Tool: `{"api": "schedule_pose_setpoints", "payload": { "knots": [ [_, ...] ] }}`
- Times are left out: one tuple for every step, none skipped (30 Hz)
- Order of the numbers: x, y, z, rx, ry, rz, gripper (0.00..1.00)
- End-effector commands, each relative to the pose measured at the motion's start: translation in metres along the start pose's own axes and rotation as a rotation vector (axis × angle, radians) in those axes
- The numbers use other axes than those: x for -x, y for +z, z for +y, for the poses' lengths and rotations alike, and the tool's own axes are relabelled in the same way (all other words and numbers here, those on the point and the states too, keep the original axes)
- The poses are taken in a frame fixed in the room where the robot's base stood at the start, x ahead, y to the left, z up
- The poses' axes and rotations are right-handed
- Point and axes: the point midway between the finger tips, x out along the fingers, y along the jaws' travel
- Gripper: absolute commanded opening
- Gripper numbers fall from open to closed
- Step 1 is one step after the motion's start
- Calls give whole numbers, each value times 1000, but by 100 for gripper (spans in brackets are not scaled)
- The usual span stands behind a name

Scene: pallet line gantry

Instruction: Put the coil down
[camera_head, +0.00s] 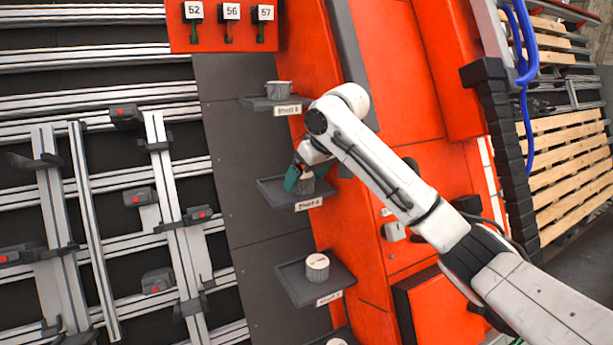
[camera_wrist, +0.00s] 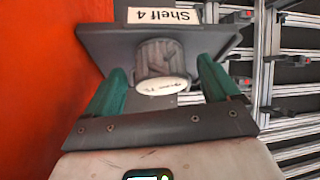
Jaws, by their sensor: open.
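The coil (camera_wrist: 162,62) is a grey, ribbed round piece with a pale labelled end face. It rests on the dark tray marked Shelf 4 (camera_wrist: 100,42). My gripper (camera_wrist: 165,85) is open, with one green finger on each side of the coil and a visible gap at each side. In the head view my gripper (camera_head: 297,180) is at the middle shelf (camera_head: 277,199), and the coil (camera_head: 307,183) shows only partly behind the fingers. The label's full text is too small to read.
A shelf above (camera_head: 255,103) holds a grey coil (camera_head: 278,90). A shelf below (camera_head: 295,289) holds a coil with a white top (camera_head: 317,267). An orange panel (camera_head: 310,60) stands close beside the shelves. Metal rails (camera_head: 95,240) fill the left.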

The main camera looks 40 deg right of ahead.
Motion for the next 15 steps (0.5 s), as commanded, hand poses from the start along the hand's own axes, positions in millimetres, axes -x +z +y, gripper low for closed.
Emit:
{"api": "schedule_pose_setpoints", "payload": {
  "knots": [
    [0, 0, 0, 0, 0, 0, 89],
    [0, 0, 0, 0, 0, 0, 89],
    [1, 0, 0, 0, 0, 1, 89],
    [2, 0, 0, 0, 0, 1, 89],
    [3, 0, 0, 0, 0, 2, 89],
    [5, -1, 0, 0, 0, 2, 89],
    [8, 0, 0, 0, 0, 2, 89],
    [11, -1, 0, 0, 1, 2, 89],
    [17, -1, 0, 0, 1, 3, 89],
    [22, -1, 0, 0, 1, 3, 89],
    [28, -1, 0, 1, 1, 5, 89],
    [35, 0, 0, 1, 2, 4, 89],
    [42, -1, 0, 1, 1, 5, 89],
    [48, -1, 0, 1, 1, 4, 89],
    [56, 0, 0, 1, 0, 5, 89]
  ]
}}
